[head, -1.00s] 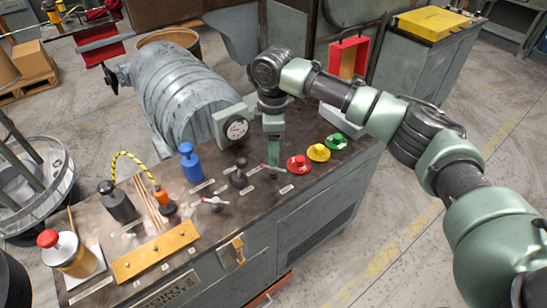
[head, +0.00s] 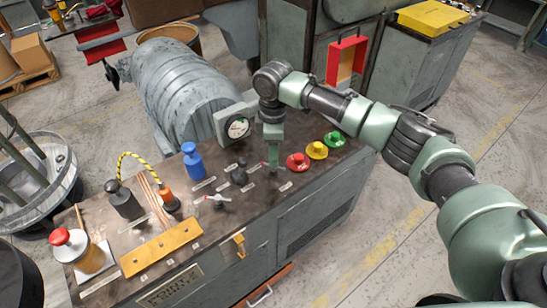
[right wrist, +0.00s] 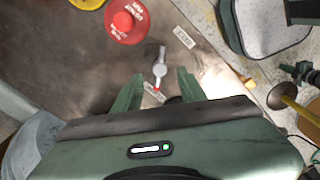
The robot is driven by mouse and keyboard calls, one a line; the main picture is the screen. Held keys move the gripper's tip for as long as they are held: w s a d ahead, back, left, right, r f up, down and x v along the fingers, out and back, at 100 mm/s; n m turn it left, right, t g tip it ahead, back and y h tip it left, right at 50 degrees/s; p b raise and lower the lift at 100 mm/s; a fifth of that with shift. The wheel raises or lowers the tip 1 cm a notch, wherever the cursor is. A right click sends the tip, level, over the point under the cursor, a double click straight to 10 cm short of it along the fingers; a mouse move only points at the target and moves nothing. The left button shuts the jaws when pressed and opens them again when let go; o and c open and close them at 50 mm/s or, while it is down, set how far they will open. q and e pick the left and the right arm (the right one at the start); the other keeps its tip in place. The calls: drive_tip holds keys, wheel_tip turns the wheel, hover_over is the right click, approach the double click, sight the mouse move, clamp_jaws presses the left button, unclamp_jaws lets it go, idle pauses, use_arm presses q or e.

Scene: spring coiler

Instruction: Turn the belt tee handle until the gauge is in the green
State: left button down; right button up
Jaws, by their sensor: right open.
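The round white gauge (head: 238,128) stands in a grey housing at the back of the bench panel; its needle is too small to read against the coloured marks. My right gripper (head: 274,164) points down just in front of the gauge, left of the red button. In the right wrist view its two green fingers (right wrist: 158,92) are apart. A small silver handle with a red tip (right wrist: 160,70) shows just beyond and between them, not clasped. In the head view the gripper mostly hides this handle. I cannot read which label names the belt tee handle. My left gripper is out of view.
A similar red-tipped handle (head: 216,199) and a black knob (head: 239,176) sit left of the gripper. Red (head: 298,162), yellow (head: 317,150) and green (head: 333,140) buttons are to its right. A blue bottle-shaped item (head: 193,162) stands farther left.

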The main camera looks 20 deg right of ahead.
sight(273, 169)
drive_tip(key=shift+f, duration=2.25)
clamp_jaws()
drive_tip(key=shift+p, duration=0.35)
